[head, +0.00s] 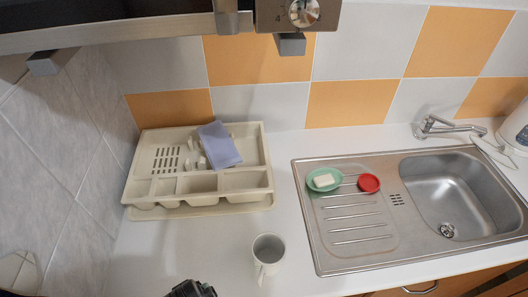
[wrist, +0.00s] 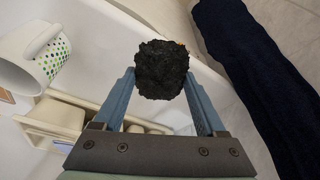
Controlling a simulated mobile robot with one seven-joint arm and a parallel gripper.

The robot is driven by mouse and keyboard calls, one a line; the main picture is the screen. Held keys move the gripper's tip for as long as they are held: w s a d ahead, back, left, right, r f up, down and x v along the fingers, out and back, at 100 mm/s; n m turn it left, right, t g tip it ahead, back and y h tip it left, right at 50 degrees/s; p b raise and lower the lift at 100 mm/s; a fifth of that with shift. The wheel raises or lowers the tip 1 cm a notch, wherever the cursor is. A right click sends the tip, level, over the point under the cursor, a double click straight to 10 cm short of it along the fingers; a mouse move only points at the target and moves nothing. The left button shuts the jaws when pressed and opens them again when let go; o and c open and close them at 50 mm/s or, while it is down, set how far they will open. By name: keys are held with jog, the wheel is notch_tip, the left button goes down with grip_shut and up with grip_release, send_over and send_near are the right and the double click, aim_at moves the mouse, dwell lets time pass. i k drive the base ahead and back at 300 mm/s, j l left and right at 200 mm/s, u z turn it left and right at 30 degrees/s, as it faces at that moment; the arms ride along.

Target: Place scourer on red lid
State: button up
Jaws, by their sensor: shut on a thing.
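My gripper (wrist: 160,82) is shut on the scourer (wrist: 162,68), a rough black lump held between the blue fingertips in the wrist view. In the head view a dark shape shows at the bottom edge, left of the mug; I cannot tell which part of it is gripper or scourer. The red lid (head: 368,183) is a small round dish on the steel drainboard (head: 340,222), just left of the sink bowl. Nothing is seen on it. The scourer is well apart from the lid, toward the front left.
A green dish (head: 323,180) with white soap lies left of the lid. A white mug (head: 268,256) stands on the counter; its dotted side shows in the wrist view (wrist: 47,62). A cutlery tray (head: 155,188) holds a blue cloth (head: 218,144). A dark cloth-like thing (wrist: 262,75) lies right in the wrist view.

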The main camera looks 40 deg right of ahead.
aim_at(368, 180)
jog(key=l+u, duration=0.1)
jog(key=u, duration=0.35)
jog(key=k+l+u, duration=0.1)
jog(key=u, duration=0.4)
jog(key=l+u, duration=0.1)
jog(key=u, duration=0.35)
jog(key=k+l+u, duration=0.15)
jog(key=k+u, duration=0.15)
jog(key=u, duration=0.2)
jog(key=k+u, duration=0.3)
jog(key=u, duration=0.15)
jog(key=k+u, duration=0.3)
jog(key=u, duration=0.2)
jog(key=k+u, duration=0.15)
jog(key=u, duration=0.3)
jog(key=k+u, duration=0.2)
jog(key=u, duration=0.3)
jog(key=k+l+z, duration=0.1)
jog(key=z, duration=1.25)
jog(key=l+z, duration=0.15)
jog(key=z, duration=0.95)
jog(key=l+z, duration=0.15)
jog(key=z, duration=0.4)
jog(key=l+z, duration=0.1)
jog(key=z, duration=1)
jog(key=l+z, duration=0.1)
jog(key=z, duration=0.45)
jog(key=i+z, duration=0.1)
jog(key=z, duration=0.45)
